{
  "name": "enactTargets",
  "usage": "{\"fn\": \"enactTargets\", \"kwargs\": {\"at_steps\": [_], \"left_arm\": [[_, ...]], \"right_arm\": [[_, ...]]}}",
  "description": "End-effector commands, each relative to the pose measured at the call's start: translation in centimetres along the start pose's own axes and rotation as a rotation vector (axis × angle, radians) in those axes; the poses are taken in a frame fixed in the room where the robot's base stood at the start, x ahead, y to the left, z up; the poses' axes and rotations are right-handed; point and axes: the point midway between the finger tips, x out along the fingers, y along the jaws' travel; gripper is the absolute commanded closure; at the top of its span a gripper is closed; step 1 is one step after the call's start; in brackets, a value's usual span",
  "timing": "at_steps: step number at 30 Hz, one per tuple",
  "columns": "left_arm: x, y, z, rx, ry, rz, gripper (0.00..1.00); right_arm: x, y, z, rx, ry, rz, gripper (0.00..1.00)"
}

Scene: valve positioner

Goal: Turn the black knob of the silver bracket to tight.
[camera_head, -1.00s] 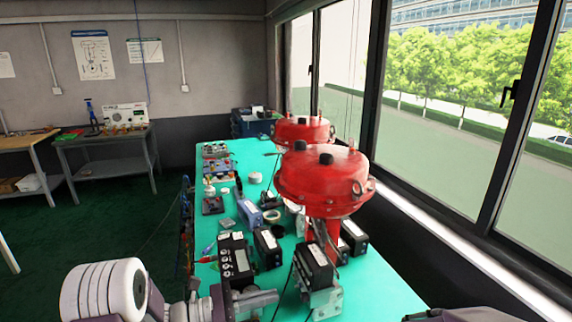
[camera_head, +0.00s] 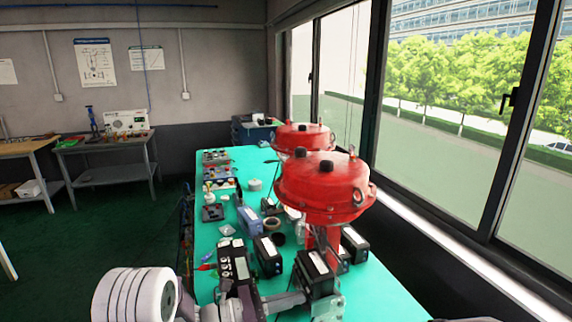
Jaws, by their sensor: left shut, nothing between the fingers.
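The silver bracket (camera_head: 329,306) stands on the green bench top at the bottom centre, against a black box-shaped unit (camera_head: 314,272). I cannot make out the black knob; it may be hidden by the gripper or the unit. My left gripper (camera_head: 300,298) comes in from the lower left. It is shut and empty, with its tips at the lower left side of the black unit, close to the bracket. I cannot tell whether they touch. My right gripper is out of view.
Red valve actuators (camera_head: 324,190) rise behind the bracket. Several black boxes (camera_head: 267,256) and small parts crowd the left side of the green bench (camera_head: 375,285). Its right front part is clear. Windows run along the right.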

Motion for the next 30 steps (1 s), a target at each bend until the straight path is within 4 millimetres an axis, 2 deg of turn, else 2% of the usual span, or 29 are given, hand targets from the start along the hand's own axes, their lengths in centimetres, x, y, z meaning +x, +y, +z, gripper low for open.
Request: {"fn": "enactTargets", "kwargs": {"at_steps": [14, 30], "left_arm": [[0.0, -0.2, -0.2, -0.001, 0.002, -0.001, 1.00], [0.0, -1.7, -0.1, -0.003, 0.002, -0.001, 1.00]], "right_arm": [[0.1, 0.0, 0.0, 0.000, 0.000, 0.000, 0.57], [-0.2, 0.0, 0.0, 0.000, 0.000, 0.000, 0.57]]}}
